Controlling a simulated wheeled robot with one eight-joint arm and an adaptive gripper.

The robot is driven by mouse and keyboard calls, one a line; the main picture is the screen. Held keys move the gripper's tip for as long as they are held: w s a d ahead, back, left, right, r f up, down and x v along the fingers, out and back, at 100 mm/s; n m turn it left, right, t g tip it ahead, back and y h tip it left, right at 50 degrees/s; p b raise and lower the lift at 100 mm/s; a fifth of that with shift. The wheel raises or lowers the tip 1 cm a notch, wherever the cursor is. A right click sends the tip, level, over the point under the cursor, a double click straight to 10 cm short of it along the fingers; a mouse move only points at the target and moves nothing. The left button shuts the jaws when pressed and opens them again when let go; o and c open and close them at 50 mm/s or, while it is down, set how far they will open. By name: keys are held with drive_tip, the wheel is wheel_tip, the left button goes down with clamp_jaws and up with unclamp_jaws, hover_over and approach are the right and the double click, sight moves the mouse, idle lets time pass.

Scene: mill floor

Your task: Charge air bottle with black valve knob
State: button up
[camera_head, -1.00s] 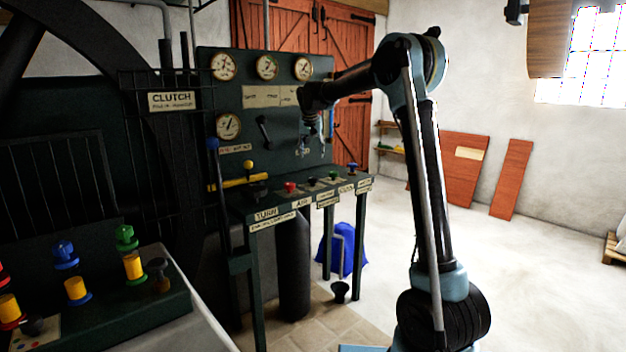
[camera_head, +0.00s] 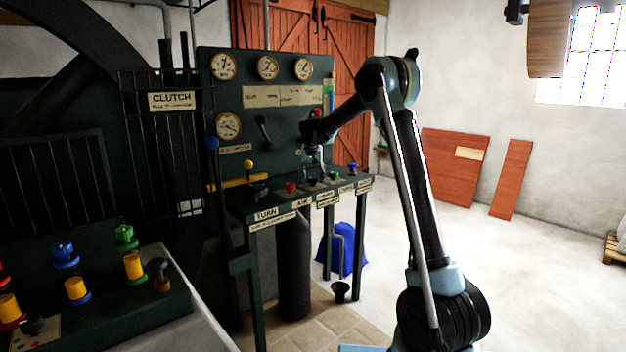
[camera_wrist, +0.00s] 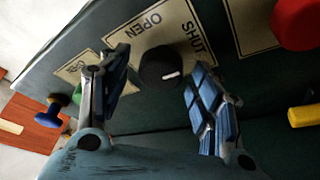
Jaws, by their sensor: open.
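The black valve knob (camera_wrist: 160,66) sits in the middle of the wrist view, beside a plate lettered OPEN and SHUT. In the head view the black knob (camera_head: 311,181) is on the bench panel between a red knob (camera_head: 290,187) and a green knob (camera_head: 334,175). My gripper (camera_head: 314,160) is just above it. In the wrist view its two fingers stand apart, one on each side of the knob; I cannot tell whether they touch it. The dark air bottle (camera_head: 293,265) stands upright under the bench.
The red knob (camera_wrist: 297,22) is at upper right in the wrist view, a yellow lever (camera_wrist: 304,115) below it. A blue knob (camera_wrist: 57,103) is at left. Gauges (camera_head: 267,67) line the upright panel (camera_head: 285,120).

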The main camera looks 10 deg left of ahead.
drive_tip(key=c, duration=1)
drive_tip(key=shift+c, duration=0.2)
